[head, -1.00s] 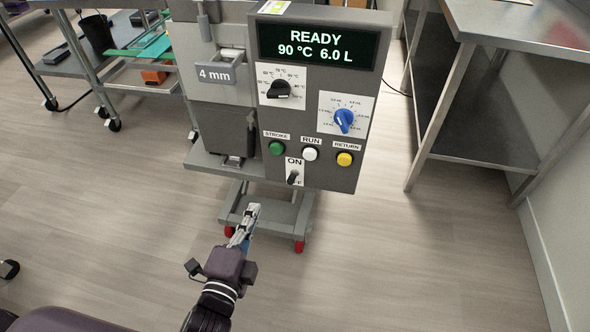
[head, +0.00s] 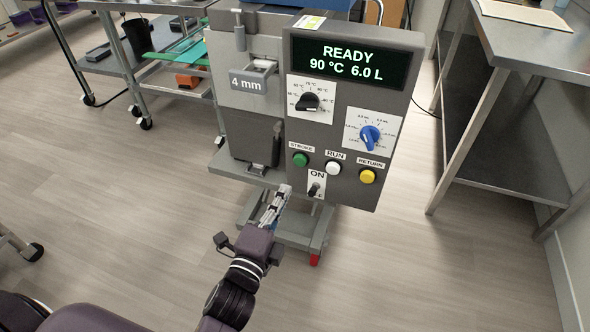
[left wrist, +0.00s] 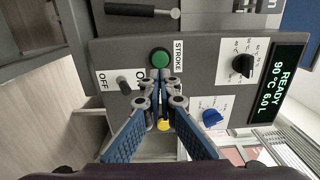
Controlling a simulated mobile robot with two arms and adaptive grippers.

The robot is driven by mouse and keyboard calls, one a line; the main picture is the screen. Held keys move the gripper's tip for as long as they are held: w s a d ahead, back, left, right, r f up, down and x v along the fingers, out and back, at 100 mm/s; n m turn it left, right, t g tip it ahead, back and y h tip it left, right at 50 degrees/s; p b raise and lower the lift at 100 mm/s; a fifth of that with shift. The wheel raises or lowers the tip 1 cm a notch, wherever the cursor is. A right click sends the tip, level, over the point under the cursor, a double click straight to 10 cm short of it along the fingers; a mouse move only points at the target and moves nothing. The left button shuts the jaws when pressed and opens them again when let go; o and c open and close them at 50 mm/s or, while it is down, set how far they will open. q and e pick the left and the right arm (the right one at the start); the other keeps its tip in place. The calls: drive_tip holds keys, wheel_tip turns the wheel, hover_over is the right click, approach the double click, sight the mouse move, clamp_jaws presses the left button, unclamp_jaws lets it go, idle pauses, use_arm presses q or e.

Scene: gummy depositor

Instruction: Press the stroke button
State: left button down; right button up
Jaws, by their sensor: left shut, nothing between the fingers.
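The green stroke button (head: 300,159) sits at the lower left of the depositor's grey control panel (head: 350,105), under the label STROKE. It also shows in the left wrist view (left wrist: 160,58), just beyond the fingertips and apart from them as far as I can tell. My left gripper (head: 285,190) is shut and empty, below and slightly left of the button in the head view. In the left wrist view the closed fingertips (left wrist: 160,75) point at the panel near the button and hide the white RUN button. The right gripper is not in view.
The display (head: 348,63) reads READY, 90 °C, 6.0 L. Close to the stroke button are the white RUN button (head: 333,168), the yellow RETURN button (head: 367,177) and the ON/OFF switch (head: 315,189). A steel table (head: 530,40) stands at right. Open floor lies at left.

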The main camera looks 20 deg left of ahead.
sight(299, 162)
use_arm(q)
drive_tip(key=w, duration=0.7)
drive_tip(key=shift+d, duration=0.1)
drive_tip(key=shift+w, duration=0.65)
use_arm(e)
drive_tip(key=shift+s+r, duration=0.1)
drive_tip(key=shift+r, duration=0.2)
